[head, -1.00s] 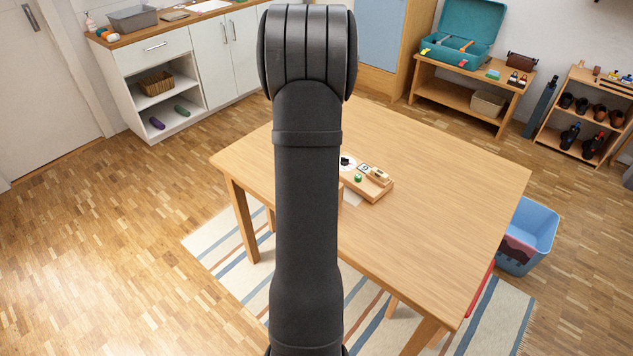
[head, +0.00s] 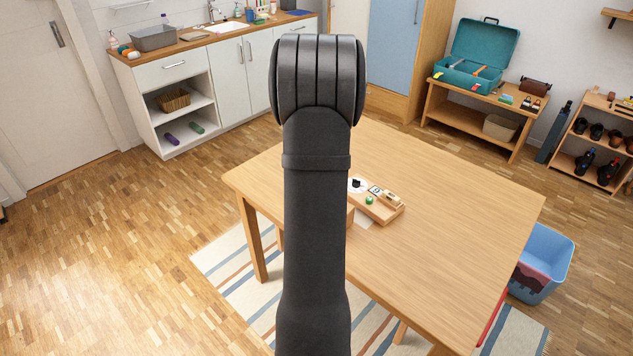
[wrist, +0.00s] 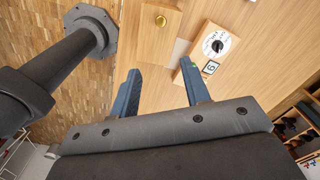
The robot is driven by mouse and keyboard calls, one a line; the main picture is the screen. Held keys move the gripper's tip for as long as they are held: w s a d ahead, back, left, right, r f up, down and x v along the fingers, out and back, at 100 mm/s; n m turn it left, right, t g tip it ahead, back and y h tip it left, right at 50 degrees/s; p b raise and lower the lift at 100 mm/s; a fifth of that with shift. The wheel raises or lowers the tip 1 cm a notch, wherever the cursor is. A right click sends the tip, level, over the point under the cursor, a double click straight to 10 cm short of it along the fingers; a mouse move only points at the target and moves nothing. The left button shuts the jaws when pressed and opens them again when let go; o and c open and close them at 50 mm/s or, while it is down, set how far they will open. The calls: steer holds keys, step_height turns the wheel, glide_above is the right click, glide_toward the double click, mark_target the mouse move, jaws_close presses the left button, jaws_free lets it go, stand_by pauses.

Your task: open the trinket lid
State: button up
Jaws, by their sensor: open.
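In the wrist view, a light wooden box top with a round brass knob (wrist: 160,20) shows at the top edge, partly cut off by the frame. It may be the trinket lid; I cannot tell for sure. My gripper (wrist: 160,67) is open, with two blue fingers apart and nothing between them. The knob appears beyond the fingertips, roughly in line with the gap, and is not touched. In the head view my own arm hides the gripper and most of this box; only a sliver of wood (head: 350,214) shows beside the arm.
A wooden board with a white dial (wrist: 216,43) and a small number display stands right of the knob, near the right finger. In the head view this board (head: 391,214) carries a green button. The right part of the wooden table (head: 460,220) is bare.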

steer(key=f+n, duration=0.1)
steer(key=f, duration=0.4)
steer(key=f+n, duration=0.1)
steer(key=f, duration=0.5)
steer(key=a+f+n, duration=0.1)
steer(key=f, duration=0.4)
steer(key=shift+w+a+f+n, duration=0.1)
steer(key=shift+w+f+n, duration=0.3)
jaws_close()
